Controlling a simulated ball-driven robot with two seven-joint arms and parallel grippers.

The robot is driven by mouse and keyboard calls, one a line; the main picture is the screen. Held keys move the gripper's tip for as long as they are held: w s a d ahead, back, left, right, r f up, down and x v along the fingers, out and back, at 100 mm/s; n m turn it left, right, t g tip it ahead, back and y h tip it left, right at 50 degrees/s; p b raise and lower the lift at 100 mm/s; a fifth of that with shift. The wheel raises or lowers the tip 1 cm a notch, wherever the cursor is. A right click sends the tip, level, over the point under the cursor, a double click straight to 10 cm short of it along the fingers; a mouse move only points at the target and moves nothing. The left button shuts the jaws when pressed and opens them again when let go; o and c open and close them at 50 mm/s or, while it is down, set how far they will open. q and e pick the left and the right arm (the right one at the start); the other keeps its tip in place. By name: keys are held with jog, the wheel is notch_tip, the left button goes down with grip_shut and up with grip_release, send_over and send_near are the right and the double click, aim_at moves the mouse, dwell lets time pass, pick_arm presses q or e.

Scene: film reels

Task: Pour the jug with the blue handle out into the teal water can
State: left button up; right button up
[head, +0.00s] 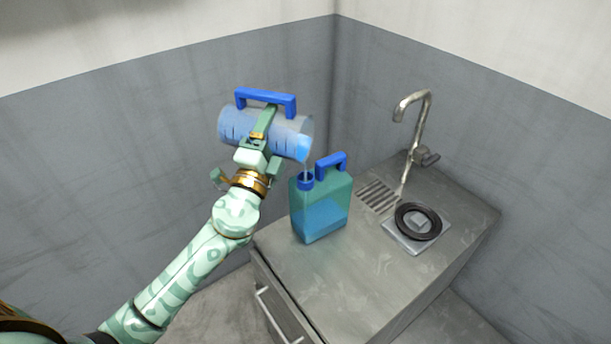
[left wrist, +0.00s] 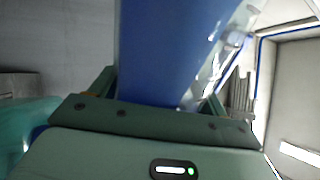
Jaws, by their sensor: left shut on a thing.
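The clear jug with the blue handle (head: 232,122) is tipped onto its side, its mouth to the right, above and left of the water can. Blue water runs from its mouth in a thin stream down to the can's opening. The teal water can (head: 322,208) stands upright on the counter, with blue liquid in its lower part and a blue handle on top. My left gripper (head: 262,128) is shut on the jug. In the left wrist view the jug's blue handle (left wrist: 165,50) seems to fill the space between the fingers. My right gripper is not in view.
The metal counter (head: 360,275) carries a tap (head: 425,115), a slotted drain and a black ring (head: 418,222) on a square plate to the right of the can. Grey walls meet behind. The counter front is clear.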

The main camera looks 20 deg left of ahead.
pick_arm(q)
jog(key=shift+r, duration=0.1)
dwell(0.4)
jog(key=shift+d+r+m+h, duration=0.3)
jog(key=shift+m+h, duration=0.1)
jog(key=shift+m, duration=0.3)
jog(key=shift+f, duration=0.1)
dwell(1.4)
jog(key=shift+a+f+n+y+b, duration=0.2)
jog(key=shift+f+n+y+b, duration=0.2)
jog(key=shift+n, duration=0.4)
jog(key=n+y, duration=0.1)
jog(key=a+f+n+y+b, duration=0.1)
jog(key=n, duration=0.1)
jog(key=shift+n, duration=0.3)
jog(key=n, duration=0.1)
jog(key=n+y, duration=0.1)
jog(key=n+b, duration=0.1)
jog(key=shift+a+f+g, duration=0.35)
jog(key=shift+g, duration=0.05)
jog(key=shift+a+f+n+g+y, duration=0.2)
jog(key=shift+n+y, duration=0.15)
jog(key=shift+n, duration=0.3)
jog(key=shift+a+f+n+g+y, duration=0.1)
jog(key=shift+n+g+y, duration=0.15)
jog(key=shift+n, duration=0.45)
jog(key=shift+a+f+n+g+y, duration=0.15)
jog(key=shift+n+y, duration=0.25)
jog(key=shift+n, duration=0.25)
